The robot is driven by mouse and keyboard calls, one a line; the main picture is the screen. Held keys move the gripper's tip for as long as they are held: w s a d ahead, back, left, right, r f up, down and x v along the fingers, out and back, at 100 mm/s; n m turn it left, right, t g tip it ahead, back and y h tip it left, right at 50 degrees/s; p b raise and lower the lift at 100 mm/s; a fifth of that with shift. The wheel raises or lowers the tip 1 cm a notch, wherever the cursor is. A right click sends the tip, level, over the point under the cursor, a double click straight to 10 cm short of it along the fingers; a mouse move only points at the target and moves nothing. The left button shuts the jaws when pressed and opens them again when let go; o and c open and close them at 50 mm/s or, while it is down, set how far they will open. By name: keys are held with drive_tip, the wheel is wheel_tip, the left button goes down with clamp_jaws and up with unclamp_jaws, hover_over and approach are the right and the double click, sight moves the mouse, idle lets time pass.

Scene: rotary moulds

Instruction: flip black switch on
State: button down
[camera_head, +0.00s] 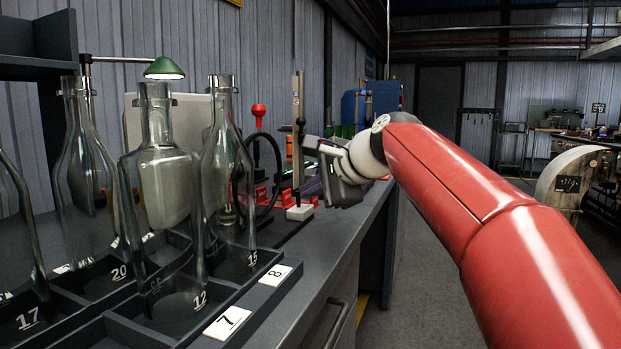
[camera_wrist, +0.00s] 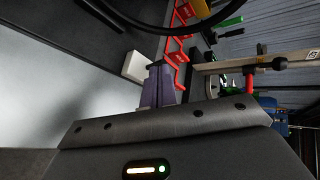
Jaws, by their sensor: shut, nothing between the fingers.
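My gripper (camera_head: 308,187) is over the far part of the grey bench, its purple fingers pointing left and slightly down. The wrist view shows the two fingers (camera_wrist: 160,84) pressed together with nothing between them. A small white block (camera_head: 300,212) sits on the bench just below the fingertips. It also shows beside the fingers in the wrist view (camera_wrist: 135,66); I cannot tell whether they touch. No black switch can be clearly made out; a small dark part seems to stand on the white block, but it is too small to be sure.
Glass bottles (camera_head: 160,170) stand in a numbered dark rack (camera_head: 255,298) at the near left. A red-knobbed lever (camera_head: 258,112), a black hoop and red racks (camera_wrist: 181,45) are close to my gripper. The aisle floor right of the bench is clear.

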drive_tip(key=shift+w+d+r+p, duration=0.1)
drive_tip(key=shift+w+d+p, duration=0.1)
drive_tip(key=shift+w+p, duration=0.35)
drive_tip(key=shift+r, duration=0.15)
drive_tip(key=shift+r+p, duration=0.7)
drive_tip(key=shift+p, duration=0.25)
drive_tip(key=shift+s, duration=0.1)
